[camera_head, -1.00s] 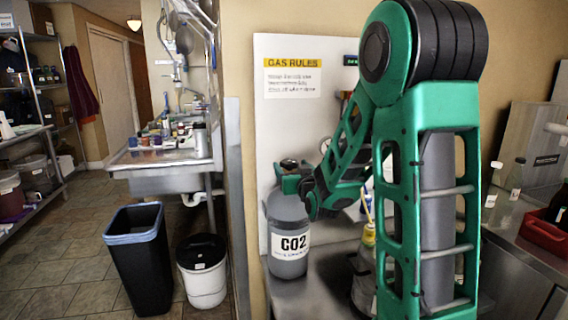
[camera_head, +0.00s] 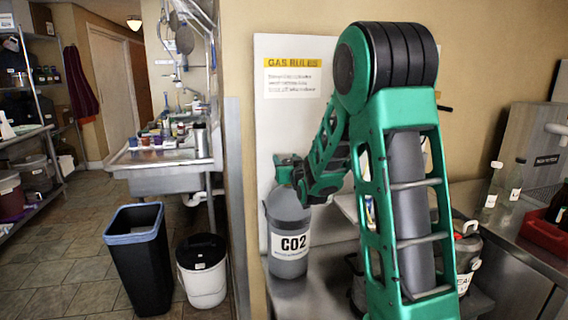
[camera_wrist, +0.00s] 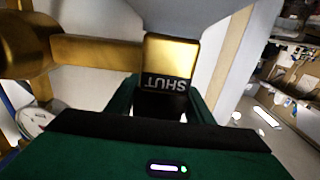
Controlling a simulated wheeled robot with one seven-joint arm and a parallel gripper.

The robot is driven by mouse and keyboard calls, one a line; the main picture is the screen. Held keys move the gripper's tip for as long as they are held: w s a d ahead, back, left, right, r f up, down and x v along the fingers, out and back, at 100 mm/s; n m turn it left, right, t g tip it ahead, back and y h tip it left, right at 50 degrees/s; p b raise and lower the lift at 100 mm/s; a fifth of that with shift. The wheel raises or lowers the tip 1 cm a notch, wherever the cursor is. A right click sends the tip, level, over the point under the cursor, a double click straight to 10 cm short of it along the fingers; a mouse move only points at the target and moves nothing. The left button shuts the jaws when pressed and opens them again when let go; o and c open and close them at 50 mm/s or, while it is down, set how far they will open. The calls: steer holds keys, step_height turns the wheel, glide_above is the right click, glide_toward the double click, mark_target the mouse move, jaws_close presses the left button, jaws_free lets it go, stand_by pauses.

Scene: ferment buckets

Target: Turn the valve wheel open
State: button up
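A grey gas bottle (camera_head: 290,227) labelled CO2 stands upright on the metal counter. My gripper (camera_head: 287,168) is at the bottle's top, and its hand hides the valve and wheel in the head view. In the wrist view, brass valve parts (camera_wrist: 95,52) run from the left to a brass block (camera_wrist: 171,55) with a dark label reading SHUT, upside down. My gripper (camera_wrist: 165,103) has its green fingers on either side of a black part below this label. Whether they touch it is unclear. I cannot make out the wheel's whole shape.
A white board with a GAS RULES sign (camera_head: 293,78) stands behind the bottle. A jug (camera_head: 467,250) and glass bottles (camera_head: 516,180) stand to the right on the counter. A black bin (camera_head: 140,260) and a white bucket (camera_head: 203,275) are on the floor at left.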

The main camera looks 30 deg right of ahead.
steer(key=shift+a+n+t+y, duration=0.15)
steer(key=shift+n+y, duration=0.35)
steer(key=shift+y, duration=0.3)
steer(key=shift+a+n+t+y, duration=0.15)
steer(key=shift+n+y, duration=0.35)
steer(key=shift+y, duration=0.3)
steer(key=shift+w+a+n+y, duration=0.15)
steer(key=shift+n+y, duration=0.35)
steer(key=shift+y, duration=0.25)
steer(key=shift+s+a+n+y, duration=0.15)
steer(key=shift+n+y, duration=0.35)
steer(key=shift+y, duration=0.25)
steer(key=shift+a+r+n+g+y, duration=0.1)
steer(key=shift+a+n+g+y, duration=0.1)
steer(key=shift+n+y, duration=0.5)
steer(key=shift+a+f+n+g+y, duration=0.15)
steer(key=shift+n+y, duration=0.3)
steer(key=shift+y, duration=0.6)
steer(key=shift+a+r+n+g+y, duration=0.15)
steer(key=shift+a+n+g+y, duration=0.1)
steer(key=shift+n+y, duration=0.45)
steer(key=shift+a+y, duration=0.1)
steer(key=shift+y, duration=0.25)
steer(key=o, duration=1)
steer(key=shift+s, duration=0.1)
steer(key=shift+v, duration=5.3)
